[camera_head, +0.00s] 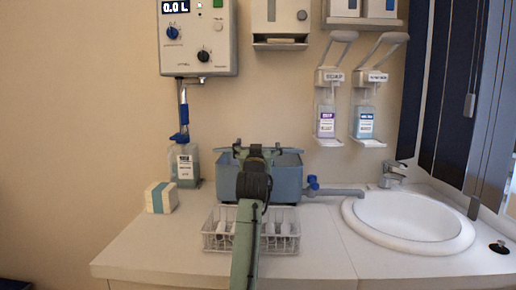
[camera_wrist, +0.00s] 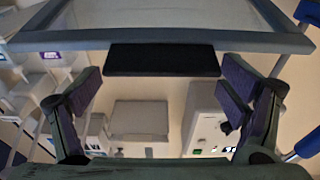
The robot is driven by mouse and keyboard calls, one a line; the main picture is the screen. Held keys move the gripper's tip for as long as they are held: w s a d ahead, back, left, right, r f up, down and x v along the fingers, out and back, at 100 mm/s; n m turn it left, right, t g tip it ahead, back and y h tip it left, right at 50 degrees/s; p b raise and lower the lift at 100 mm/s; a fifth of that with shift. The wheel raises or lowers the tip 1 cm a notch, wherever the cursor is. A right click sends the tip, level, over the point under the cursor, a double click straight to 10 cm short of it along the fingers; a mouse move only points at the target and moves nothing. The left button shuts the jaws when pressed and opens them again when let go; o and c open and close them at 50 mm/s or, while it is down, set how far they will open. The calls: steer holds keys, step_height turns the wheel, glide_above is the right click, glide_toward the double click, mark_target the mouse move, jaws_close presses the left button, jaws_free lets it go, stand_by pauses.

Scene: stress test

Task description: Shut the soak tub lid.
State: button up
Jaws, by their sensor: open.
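The blue soak tub (camera_head: 289,180) stands on the counter at the wall, partly hidden behind my arm. Its lid (camera_wrist: 278,42) fills the top of the wrist view as a clear panel in a grey frame. A dark handle (camera_wrist: 162,60) on the lid's edge lies between my fingers, with gaps on both sides. In the head view my gripper (camera_head: 257,149) is at the top of the tub. It is open, and its two fingers also show in the wrist view (camera_wrist: 162,92). How far the lid is tilted I cannot tell.
A wire basket (camera_head: 280,245) with white items stands in front of the tub. A blue-handled tap (camera_head: 313,186) projects at its right, near the white sink (camera_head: 408,220). A bottle (camera_head: 185,166) and a small box (camera_head: 161,197) stand left. The left front counter is clear.

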steer(key=shift+r, duration=0.1)
step_height(320, 180, up, 10)
steer(key=shift+f, duration=0.1)
stand_by(0.6)
steer(key=shift+a, duration=0.1)
